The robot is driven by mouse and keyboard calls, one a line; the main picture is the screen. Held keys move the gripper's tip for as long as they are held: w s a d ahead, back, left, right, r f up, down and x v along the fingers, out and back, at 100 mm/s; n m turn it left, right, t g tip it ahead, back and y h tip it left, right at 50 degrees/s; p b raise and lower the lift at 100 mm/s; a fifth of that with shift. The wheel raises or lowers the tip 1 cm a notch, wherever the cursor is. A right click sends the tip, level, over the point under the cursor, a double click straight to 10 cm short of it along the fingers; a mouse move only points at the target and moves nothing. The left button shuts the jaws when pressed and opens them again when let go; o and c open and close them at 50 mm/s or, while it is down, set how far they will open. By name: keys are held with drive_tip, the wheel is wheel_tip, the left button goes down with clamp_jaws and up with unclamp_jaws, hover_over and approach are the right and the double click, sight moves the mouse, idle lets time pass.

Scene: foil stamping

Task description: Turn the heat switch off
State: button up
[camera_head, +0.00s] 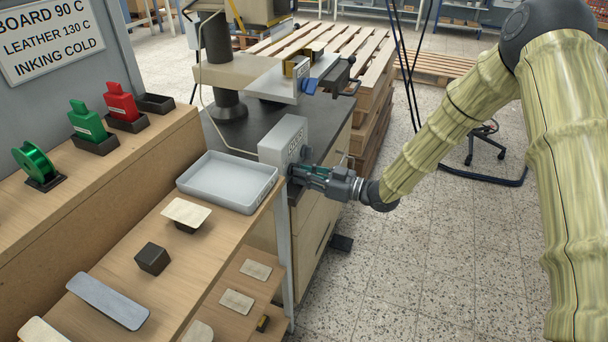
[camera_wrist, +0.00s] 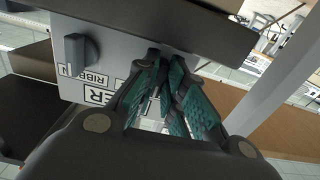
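The light grey control box (camera_head: 284,140) stands on the dark bench top, beyond the wooden shelf unit. Its face carries labels that are partly readable. In the wrist view, the white panel (camera_wrist: 68,82) shows a dark rotary knob (camera_wrist: 82,52) at the left, by a label reading "RIBB…". A second label (camera_wrist: 152,106), ending in "ER", is partly covered by my fingers. My gripper (camera_head: 292,171) is at the box face, its fingertips (camera_wrist: 165,56) close together against or just before the panel, right of the visible knob. Any switch between the fingertips is hidden.
A white tray (camera_head: 229,198) lies on the shelf top left of my gripper. The stamping press (camera_head: 250,72) stands behind the box. Wooden pallets (camera_head: 370,82) are farther back. Open speckled floor (camera_head: 420,255) lies right of the bench.

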drive_tip(key=shift+o, duration=0.4)
drive_tip(key=shift+d, duration=0.15)
drive_tip(key=v, duration=1.1)
drive_tip(key=shift+s+d, duration=0.2)
drive_tip(key=shift+d, duration=0.15)
drive_tip(key=shift+f, duration=0.15)
drive_tip(key=s+f+m+t+h, duration=0.1)
drive_tip(key=s+f+m+h, duration=0.3)
drive_tip(key=f, duration=0.5)
drive_tip(key=s+f+m+t+h, duration=0.1)
drive_tip(key=s+f+m+h, duration=0.2)
drive_tip(key=f, duration=0.5)
drive_tip(key=s+d+f+m+g+h, duration=0.2)
drive_tip(key=s+d+f+h, duration=0.1)
drive_tip(key=s+f, duration=0.35)
drive_tip(key=s+d+f+m+g+h, duration=0.2)
drive_tip(key=s+f, duration=0.4)
drive_tip(key=s, duration=0.2)
drive_tip(key=s+d+f+m+g+h, duration=0.2)
drive_tip(key=s+d, duration=0.1)
drive_tip(key=s, duration=0.7)
drive_tip(key=s+d+f+m+g+h, duration=0.1)
drive_tip(key=s+d+f+g+h, duration=0.2)
drive_tip(key=s, duration=0.7)
wheel_tip(320, 180, up, 14)
drive_tip(key=p, duration=1.2)
drive_tip(key=shift+d, duration=0.35)
